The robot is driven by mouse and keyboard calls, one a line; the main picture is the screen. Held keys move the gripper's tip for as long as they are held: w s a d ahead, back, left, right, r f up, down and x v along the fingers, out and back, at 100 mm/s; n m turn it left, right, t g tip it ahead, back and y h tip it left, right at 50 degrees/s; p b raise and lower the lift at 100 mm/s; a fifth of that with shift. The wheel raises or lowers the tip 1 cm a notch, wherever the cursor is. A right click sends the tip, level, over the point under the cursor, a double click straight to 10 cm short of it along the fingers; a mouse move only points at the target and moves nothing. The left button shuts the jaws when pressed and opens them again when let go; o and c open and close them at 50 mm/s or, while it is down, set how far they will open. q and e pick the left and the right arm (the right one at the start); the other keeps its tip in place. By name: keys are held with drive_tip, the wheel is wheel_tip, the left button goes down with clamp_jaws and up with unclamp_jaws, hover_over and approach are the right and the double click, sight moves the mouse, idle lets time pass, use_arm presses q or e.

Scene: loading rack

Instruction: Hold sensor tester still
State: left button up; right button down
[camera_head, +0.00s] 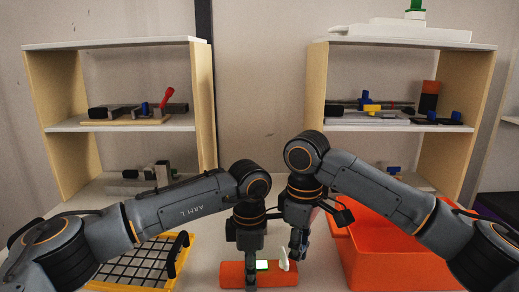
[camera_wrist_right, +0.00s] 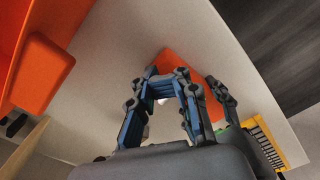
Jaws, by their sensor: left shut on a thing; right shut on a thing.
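The sensor tester (camera_head: 231,274) is an orange-red block with a small green-edged white screen, lying on the white table at the bottom middle of the head view. A small white upright piece (camera_head: 284,259) stands near its right end. My left gripper (camera_head: 251,277) points down and is shut on the tester around its middle, partly covering it. My right gripper (camera_head: 296,253) is shut at the tester's right end, close to the white piece; the exact part it grips is hidden. In the right wrist view the tester (camera_wrist_right: 178,60) shows beyond my right fingers (camera_wrist_right: 165,78).
An orange bin (camera_head: 375,250) stands close on the right, and a yellow-rimmed wire basket (camera_head: 140,262) on the left. Two shelf racks (camera_head: 120,125) (camera_head: 395,121) with devices stand behind. Little table is free around the tester.

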drive_tip(key=shift+w, duration=0.25)
drive_tip(key=shift+d, duration=0.2)
idle(0.4)
drive_tip(key=shift+d, duration=0.2)
wheel_tip(320, 180, up, 6)
idle(0.4)
drive_tip(key=shift+s, duration=0.1)
drive_tip(key=shift+s+a+f, duration=0.2)
drive_tip(key=shift+s+f, duration=0.3)
drive_tip(key=shift+f, duration=0.5)
drive_tip(key=shift+s+a+f, duration=0.25)
drive_tip(key=shift+s+f, duration=0.25)
drive_tip(key=shift+f, duration=0.5)
drive_tip(key=shift+s+a+f, duration=0.2)
drive_tip(key=shift+s+f, duration=0.3)
drive_tip(key=shift+f, duration=0.5)
